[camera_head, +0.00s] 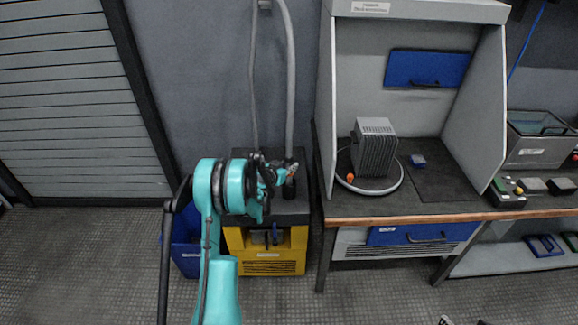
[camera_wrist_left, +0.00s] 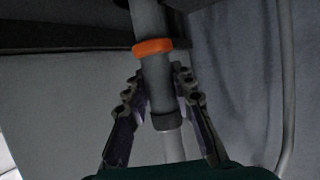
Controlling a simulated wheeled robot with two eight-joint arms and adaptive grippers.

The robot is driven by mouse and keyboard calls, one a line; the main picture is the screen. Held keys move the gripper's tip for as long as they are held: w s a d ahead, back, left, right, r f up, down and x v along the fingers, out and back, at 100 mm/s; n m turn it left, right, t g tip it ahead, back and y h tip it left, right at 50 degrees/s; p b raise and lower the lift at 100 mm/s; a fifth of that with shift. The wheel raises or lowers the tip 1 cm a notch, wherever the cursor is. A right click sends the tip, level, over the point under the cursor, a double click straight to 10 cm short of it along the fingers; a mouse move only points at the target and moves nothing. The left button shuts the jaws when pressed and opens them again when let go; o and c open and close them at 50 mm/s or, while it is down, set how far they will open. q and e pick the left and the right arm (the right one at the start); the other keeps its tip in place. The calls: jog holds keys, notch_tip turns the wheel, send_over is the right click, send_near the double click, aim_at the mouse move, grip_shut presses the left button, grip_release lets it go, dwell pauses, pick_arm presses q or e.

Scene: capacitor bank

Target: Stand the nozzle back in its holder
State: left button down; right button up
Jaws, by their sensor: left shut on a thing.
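The nozzle (camera_wrist_left: 157,95) is a grey tube with an orange ring (camera_wrist_left: 152,47) and a darker collar. In the left wrist view my left gripper (camera_wrist_left: 158,78) has one finger on each side of it and is shut on it. In the head view my left gripper (camera_head: 284,173) is at the dark top of the yellow unit (camera_head: 266,262), by the foot of a grey hose (camera_head: 289,85). A short black piece (camera_head: 289,189), perhaps the holder, shows just below the fingers. My arm covers part of this area, and I cannot tell whether the nozzle is seated.
A blue bin (camera_head: 186,258) stands left of the yellow unit. To the right is a workbench (camera_head: 450,208) with a grey hood (camera_head: 324,110), holding a finned grey box (camera_head: 374,150) with a looped cable. Floor (camera_head: 90,260) at left is clear.

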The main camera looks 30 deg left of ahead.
pick_arm(q)
jog(key=c, duration=1.2)
grip_release()
jog(key=v, duration=1.2)
